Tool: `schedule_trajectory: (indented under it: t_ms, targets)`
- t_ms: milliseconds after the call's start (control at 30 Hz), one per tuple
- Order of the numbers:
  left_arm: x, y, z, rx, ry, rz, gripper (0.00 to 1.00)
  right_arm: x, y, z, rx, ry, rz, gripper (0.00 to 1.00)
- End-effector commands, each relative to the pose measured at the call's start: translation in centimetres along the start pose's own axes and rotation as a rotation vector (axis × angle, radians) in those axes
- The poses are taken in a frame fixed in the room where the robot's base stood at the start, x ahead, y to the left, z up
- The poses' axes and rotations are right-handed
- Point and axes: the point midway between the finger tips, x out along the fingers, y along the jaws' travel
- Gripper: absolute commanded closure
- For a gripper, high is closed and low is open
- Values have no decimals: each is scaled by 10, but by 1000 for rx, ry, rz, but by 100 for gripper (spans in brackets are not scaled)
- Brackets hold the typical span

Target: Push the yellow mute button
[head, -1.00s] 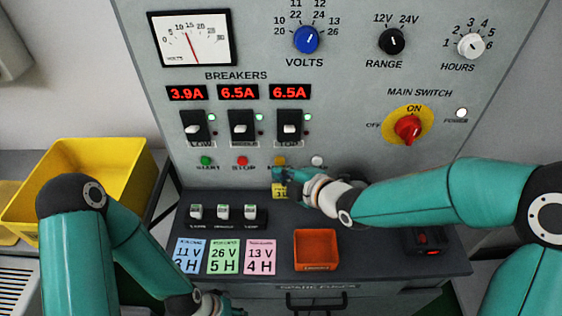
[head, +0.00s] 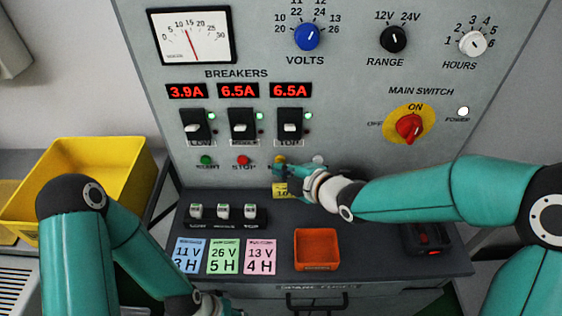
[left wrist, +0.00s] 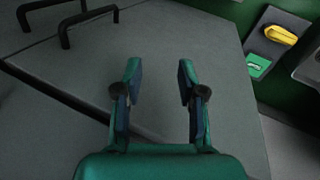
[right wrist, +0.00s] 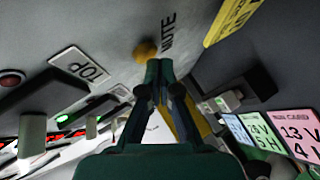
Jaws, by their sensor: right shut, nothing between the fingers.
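The yellow mute button (head: 279,160) is on the panel's lower row, right of the red stop button. In the right wrist view the button (right wrist: 145,50) is a round yellow knob beside the word MUTE, just beyond the fingertips. My right gripper (head: 284,168) is shut and empty, with its tips very close to the button; I cannot tell if they touch it. In the right wrist view its fingers (right wrist: 160,66) are together. My left gripper (left wrist: 157,75) is open and empty, low by the grey cabinet; the head view shows only part of it at the bottom edge.
A green start button (head: 206,160), the red stop button (head: 243,160) and a white button (head: 318,160) share the row. A yellow tag (head: 280,191) hangs below. An orange tray (head: 316,263), coloured cards (head: 224,257) and small switches (head: 223,212) are on the ledge.

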Motion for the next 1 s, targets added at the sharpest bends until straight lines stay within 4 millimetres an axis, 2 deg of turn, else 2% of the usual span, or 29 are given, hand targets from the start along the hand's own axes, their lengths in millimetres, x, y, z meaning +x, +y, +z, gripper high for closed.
schedule_trajectory:
  t_ms: [1000]
  targets:
    - [2, -1, 0, 0, 0, 0, 60, 6, 4, 5, 1, -1, 0, 100]
